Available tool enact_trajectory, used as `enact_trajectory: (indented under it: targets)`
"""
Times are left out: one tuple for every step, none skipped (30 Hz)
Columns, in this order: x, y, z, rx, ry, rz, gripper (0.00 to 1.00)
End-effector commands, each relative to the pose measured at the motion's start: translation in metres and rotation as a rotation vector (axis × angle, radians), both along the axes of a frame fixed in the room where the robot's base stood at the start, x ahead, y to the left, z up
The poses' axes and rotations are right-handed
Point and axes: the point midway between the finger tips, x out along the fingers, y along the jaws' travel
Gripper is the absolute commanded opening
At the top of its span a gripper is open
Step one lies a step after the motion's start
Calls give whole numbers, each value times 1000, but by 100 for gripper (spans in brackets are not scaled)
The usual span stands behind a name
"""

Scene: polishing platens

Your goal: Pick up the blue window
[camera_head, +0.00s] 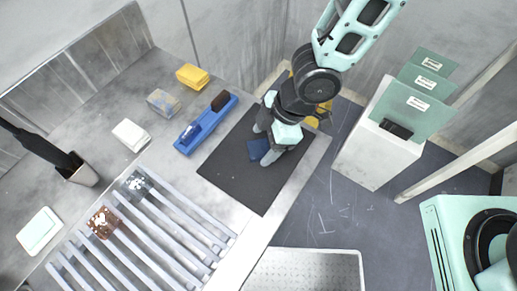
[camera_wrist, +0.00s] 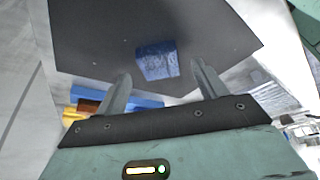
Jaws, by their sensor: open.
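The blue window (camera_head: 256,149) is a small dark-blue square piece lying on the black mat (camera_head: 237,170). In the wrist view the blue window (camera_wrist: 157,60) shows between and just beyond the fingertips, with mat visible on both sides of it. My gripper (camera_head: 263,146) is above the mat, its fingers pointing down at the window and covering part of it in the head view. In the wrist view my gripper (camera_wrist: 160,76) is open and empty, with the fingers apart. How high the fingertips are above the window is hard to tell.
A blue holder (camera_head: 206,124) with a dark brown block lies left of the mat. A slatted grey rack (camera_head: 150,235) lies at the front left. A white stand (camera_head: 372,150) with greenish plates is right, across a gap from the bench.

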Motion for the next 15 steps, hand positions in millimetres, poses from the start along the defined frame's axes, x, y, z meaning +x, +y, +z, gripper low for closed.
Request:
enact_trajectory:
  targets:
    - [-2, 3, -8, -1, 1, 3, 71]
    - [-2, 4, -11, -2, 2, 2, 71]
    - [-2, 6, -14, -1, 2, 2, 71]
    - [-2, 6, -16, 0, 2, 1, 71]
    - [-2, 7, -17, 0, 2, 1, 71]
    - [-2, 8, -19, 0, 1, 0, 71]
    - [-2, 8, -19, 0, 1, 0, 71]
    - [-2, 8, -19, 0, 0, 0, 71]
    - [-2, 8, -19, 0, 0, -1, 71]
    - [-2, 8, -19, 0, 0, -1, 71]
    - [-2, 8, -19, 0, 0, -1, 71]
    - [-2, 8, -19, 0, 0, -1, 71]
    - [-2, 8, -19, 0, 0, -1, 71]
    - [-2, 8, -19, 0, 0, -1, 71]
    - [-2, 8, -19, 0, 0, -1, 60]
